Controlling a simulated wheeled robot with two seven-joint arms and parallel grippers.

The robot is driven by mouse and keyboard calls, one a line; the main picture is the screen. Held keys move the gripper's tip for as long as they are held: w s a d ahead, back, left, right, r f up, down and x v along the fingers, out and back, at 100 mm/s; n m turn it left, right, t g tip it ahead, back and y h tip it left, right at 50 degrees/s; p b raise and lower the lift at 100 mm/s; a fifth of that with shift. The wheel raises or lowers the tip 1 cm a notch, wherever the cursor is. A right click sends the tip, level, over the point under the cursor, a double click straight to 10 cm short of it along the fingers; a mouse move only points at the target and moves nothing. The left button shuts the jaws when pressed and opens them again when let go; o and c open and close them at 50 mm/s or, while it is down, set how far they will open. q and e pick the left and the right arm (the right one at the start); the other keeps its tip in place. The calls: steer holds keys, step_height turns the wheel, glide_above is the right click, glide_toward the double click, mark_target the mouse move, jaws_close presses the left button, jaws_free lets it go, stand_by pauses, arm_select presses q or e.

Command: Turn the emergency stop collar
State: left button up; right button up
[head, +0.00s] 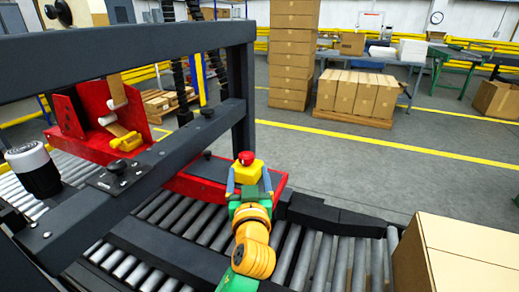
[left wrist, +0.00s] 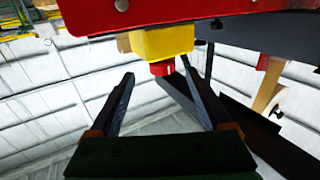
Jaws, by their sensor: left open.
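The emergency stop is a yellow box (head: 247,173) with a round red button (head: 246,157). It sits at the edge of the red machine panel (head: 192,184). In the left wrist view the yellow box (left wrist: 163,43) and its red button (left wrist: 162,68) show at the top centre. My left gripper (head: 248,178) is open, its two fingers on either side of the yellow box in the head view. In the left wrist view the fingers (left wrist: 160,80) point toward the button with a gap between them. I cannot tell whether they touch anything. My right gripper is not in view.
A dark frame beam (head: 150,165) and post (head: 243,100) stand left of the gripper. Conveyor rollers (head: 320,258) run beneath. A large carton (head: 465,255) is at the lower right. Stacked cartons (head: 292,50) stand behind, with open floor between.

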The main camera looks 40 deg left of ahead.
mark_target(246, 160)
arm_select(q)
steer(key=shift+f+x, duration=0.2)
steer(key=shift+x, duration=0.95)
steer(key=shift+w+a+r+p, duration=0.25)
steer(key=shift+a+p, duration=0.05)
steer(key=shift+a, duration=0.1)
steer(key=shift+w+a+r+p, duration=0.25)
steer(key=shift+a, duration=0.2)
steer(key=shift+w+a+r, duration=0.15)
steer(key=shift+w+r, duration=0.05)
steer(key=shift+r, duration=0.05)
steer(key=shift+w+a+f, duration=0.3)
steer(key=shift+w+a, duration=0.35)
steer(key=shift+w, duration=0.1)
steer(key=shift+w+a+f, duration=0.2)
steer(key=shift+f, duration=0.05)
steer(key=shift+s+d+r, duration=0.15)
steer(key=c, duration=0.5)
jaws_close()
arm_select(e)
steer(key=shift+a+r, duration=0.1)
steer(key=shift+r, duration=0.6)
